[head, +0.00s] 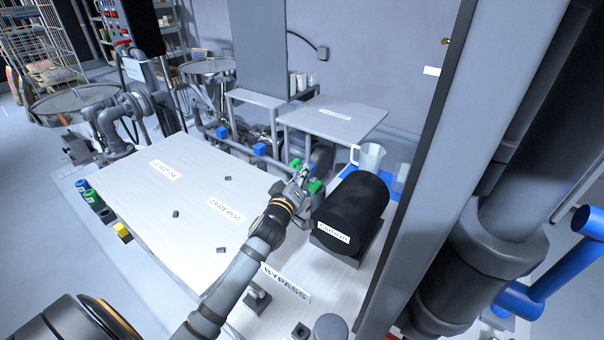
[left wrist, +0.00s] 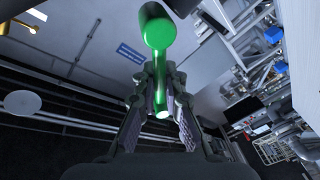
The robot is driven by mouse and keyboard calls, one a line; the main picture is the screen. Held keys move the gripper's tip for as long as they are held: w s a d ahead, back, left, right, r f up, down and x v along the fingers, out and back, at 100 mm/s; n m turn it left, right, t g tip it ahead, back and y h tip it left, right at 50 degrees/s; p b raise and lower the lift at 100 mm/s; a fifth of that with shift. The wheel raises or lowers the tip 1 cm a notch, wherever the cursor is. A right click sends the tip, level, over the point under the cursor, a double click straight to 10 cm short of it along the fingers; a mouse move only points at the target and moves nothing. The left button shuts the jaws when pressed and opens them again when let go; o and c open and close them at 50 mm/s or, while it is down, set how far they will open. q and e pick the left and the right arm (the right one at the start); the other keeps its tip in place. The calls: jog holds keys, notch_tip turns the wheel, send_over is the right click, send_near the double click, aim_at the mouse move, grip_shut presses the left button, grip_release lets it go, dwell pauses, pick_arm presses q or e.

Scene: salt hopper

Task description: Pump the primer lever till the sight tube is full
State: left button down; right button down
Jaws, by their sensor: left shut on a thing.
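My left gripper (head: 302,180) reaches in from the lower left, beside a black cylinder on the bench. Its fingers are shut on a green handle (head: 316,187), which I take to be the primer lever. In the left wrist view the fingers (left wrist: 160,100) close around the green rod, and its round green end (left wrist: 155,30) stands out beyond them. The lever's pivot is hidden behind my gripper. I cannot pick out the sight tube or its level in either view. My right gripper is not in view.
The black cylinder (head: 352,210) sits close right of my gripper. A grey raised shelf (head: 335,122) stands behind. A clear vessel (head: 371,157) stands near a blue tray (head: 382,188). The white bench top (head: 170,205) is mostly clear, with a few small dark pieces. A tall post (head: 440,130) rises at right.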

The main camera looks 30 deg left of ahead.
pick_arm(q)
jog(key=shift+f, duration=0.1)
jog(key=shift+a+f+n, duration=0.15)
jog(key=shift+a+n, duration=0.05)
jog(key=shift+n, duration=0.4)
jog(key=f+n+p, duration=0.1)
jog(key=n, duration=0.1)
jog(key=f+n+g+h+p, duration=0.1)
jog(key=n, duration=0.1)
jog(key=a+f+n+g+p, duration=0.1)
jog(key=n+p, duration=0.1)
jog(key=shift+w+a+f, duration=0.1)
jog(key=shift+f, duration=0.15)
